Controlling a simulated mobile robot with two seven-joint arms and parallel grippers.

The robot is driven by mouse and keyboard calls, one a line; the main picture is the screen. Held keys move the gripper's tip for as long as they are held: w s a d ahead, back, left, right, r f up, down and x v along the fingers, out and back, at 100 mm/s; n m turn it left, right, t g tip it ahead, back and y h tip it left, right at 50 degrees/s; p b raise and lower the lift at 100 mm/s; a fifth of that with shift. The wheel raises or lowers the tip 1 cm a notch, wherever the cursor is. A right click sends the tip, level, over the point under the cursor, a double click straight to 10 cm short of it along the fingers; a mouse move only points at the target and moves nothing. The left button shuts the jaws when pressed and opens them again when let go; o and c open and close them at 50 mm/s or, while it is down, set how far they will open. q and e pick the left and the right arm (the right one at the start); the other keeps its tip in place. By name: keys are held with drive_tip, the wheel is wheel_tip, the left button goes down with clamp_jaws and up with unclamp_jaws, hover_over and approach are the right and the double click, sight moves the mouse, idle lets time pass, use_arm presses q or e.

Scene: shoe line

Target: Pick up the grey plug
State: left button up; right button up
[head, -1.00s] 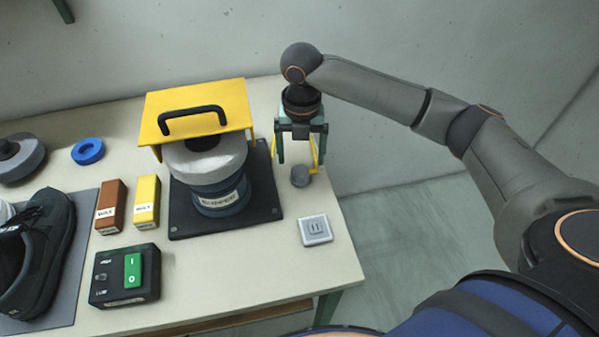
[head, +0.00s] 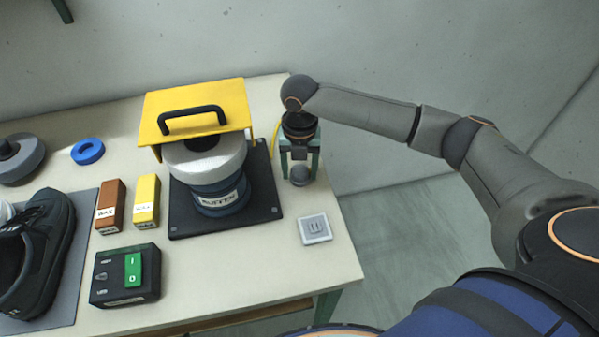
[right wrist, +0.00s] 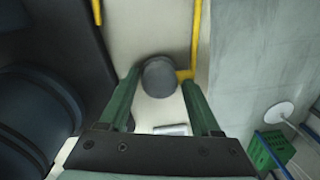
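The grey plug (head: 300,176) is a small dark grey round body on the table's right part, just behind the wall socket plate (head: 315,229). In the right wrist view the plug (right wrist: 159,77) lies between the green fingertips, with a yellow cord reaching its right side. My right gripper (head: 300,170) points down over the plug, one finger on each side. In the right wrist view the right gripper (right wrist: 161,80) is open, with a narrow gap showing beside the plug. My left gripper is not in view.
A buffing machine with a yellow hood (head: 195,112) stands on a black base (head: 262,205) left of the plug. A wax block (head: 147,201), a switch box (head: 125,276) and a black shoe (head: 40,250) are farther left. The table's right edge is close.

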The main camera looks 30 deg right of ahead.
clamp_jaws()
idle(0.4)
